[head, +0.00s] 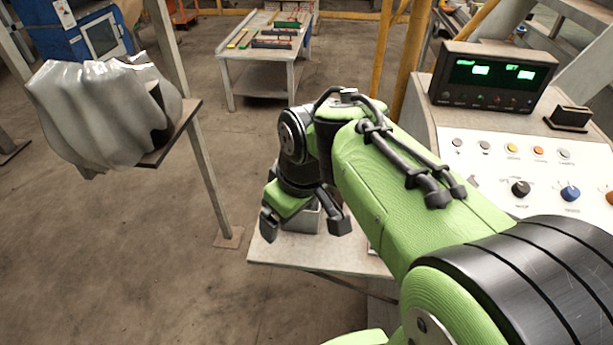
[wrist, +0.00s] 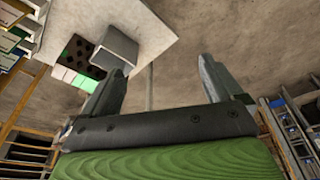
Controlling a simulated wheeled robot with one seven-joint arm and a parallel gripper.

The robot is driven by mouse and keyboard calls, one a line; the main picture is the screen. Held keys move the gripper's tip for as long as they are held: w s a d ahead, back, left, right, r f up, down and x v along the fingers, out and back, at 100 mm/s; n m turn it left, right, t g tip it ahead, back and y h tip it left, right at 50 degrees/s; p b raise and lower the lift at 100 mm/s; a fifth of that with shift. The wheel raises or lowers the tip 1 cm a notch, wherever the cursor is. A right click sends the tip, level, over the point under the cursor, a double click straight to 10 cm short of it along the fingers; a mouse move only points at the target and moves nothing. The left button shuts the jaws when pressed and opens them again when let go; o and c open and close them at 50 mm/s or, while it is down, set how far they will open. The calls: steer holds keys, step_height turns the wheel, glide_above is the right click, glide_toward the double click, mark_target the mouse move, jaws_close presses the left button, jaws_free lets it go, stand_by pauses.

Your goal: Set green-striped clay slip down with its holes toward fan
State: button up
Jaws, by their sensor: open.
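My gripper (head: 304,230) hangs over the small table at the centre of the head view, with its two dark fingers spread. In the wrist view my gripper (wrist: 163,68) is open, with nothing between the fingertips. A dark piece with rows of round holes (wrist: 78,52) lies at the upper left of the wrist view. Green and white bands (wrist: 75,78) show along its edge, so it looks like the green-striped clay slip. A plain grey block (wrist: 116,46) stands beside it, near the left fingertip. The slip is not clear in the head view. I cannot make out a fan.
The pale tabletop (head: 270,255) shows in the head view; my arm covers its right part. A control console (head: 492,165) with knobs and a green display stands right. A plastic-wrapped object (head: 95,110) sits on a stand at left. A workbench (head: 262,70) stands behind. Floor between is open.

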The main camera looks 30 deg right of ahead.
steer(key=w+d+f+n+g+y+p, duration=0.1)
steer(key=w+d+f+n+y+p, duration=0.2)
steer(key=w, duration=0.6)
steer(key=w+d+f+n+t+y+p, duration=0.2)
steer(key=d+t+y, duration=0.15)
steer(key=d, duration=0.75)
steer(key=w+d+f+n+t+y+p, duration=0.2)
steer(key=d+f+y, duration=0.15)
steer(key=d, duration=0.75)
steer(key=p+x, duration=0.1)
steer(key=x, duration=0.3)
steer(key=p+x, duration=0.1)
steer(key=x, duration=0.3)
steer(key=p+x, duration=0.1)
steer(key=x, duration=0.3)
steer(key=shift+w+r, duration=0.2)
steer(key=shift+w, duration=0.2)
steer(key=shift+s+t, duration=0.1)
steer(key=shift+t, duration=0.15)
steer(key=shift+c, duration=0.6)
steer(key=c, duration=1)
steer(key=shift+r, duration=0.15)
steer(key=shift+c, duration=0.2)
